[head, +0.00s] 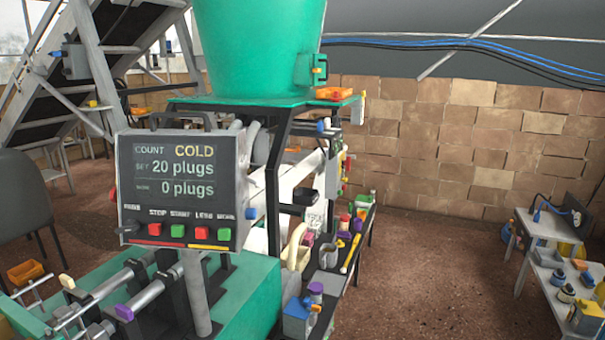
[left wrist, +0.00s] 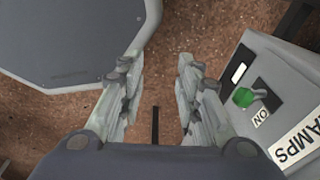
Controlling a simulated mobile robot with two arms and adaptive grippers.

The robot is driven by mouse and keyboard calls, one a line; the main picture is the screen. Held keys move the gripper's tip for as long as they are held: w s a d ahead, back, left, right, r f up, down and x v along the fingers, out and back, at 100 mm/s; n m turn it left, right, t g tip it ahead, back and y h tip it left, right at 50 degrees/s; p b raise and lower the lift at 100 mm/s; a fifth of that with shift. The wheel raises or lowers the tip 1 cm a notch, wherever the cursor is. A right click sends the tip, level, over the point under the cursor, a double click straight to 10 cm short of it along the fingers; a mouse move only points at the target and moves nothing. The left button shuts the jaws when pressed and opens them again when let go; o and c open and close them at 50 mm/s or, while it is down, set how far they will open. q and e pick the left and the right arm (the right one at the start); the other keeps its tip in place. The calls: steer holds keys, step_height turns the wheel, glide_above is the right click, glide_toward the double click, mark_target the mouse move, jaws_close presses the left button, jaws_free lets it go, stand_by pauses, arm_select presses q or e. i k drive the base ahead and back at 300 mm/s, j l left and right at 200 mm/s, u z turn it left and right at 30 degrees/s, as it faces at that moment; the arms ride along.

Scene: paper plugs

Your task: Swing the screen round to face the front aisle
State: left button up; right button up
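The screen (head: 182,187) is a grey box on a post, left of centre in the head view. Its display reads "COUNT COLD", 20 plugs and 0 plugs, and it faces towards my head camera. A dark handle (head: 182,115) arches over its top, and a row of coloured buttons runs along its lower edge. My left gripper (left wrist: 156,70) is open and empty in the left wrist view, over brown floor. The screen does not show in that view, and neither gripper shows in the head view.
A grey box with a green switch (left wrist: 243,97) marked ON is right of my left gripper. The green machine (head: 253,288) carries a large green hopper (head: 258,45). A chair (head: 25,205) stands at left, a small table (head: 548,228) at right. Floor (head: 440,270) between is clear.

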mark_target(192, 179)
steer(key=k+l, duration=0.1)
steer(key=l, duration=1.25)
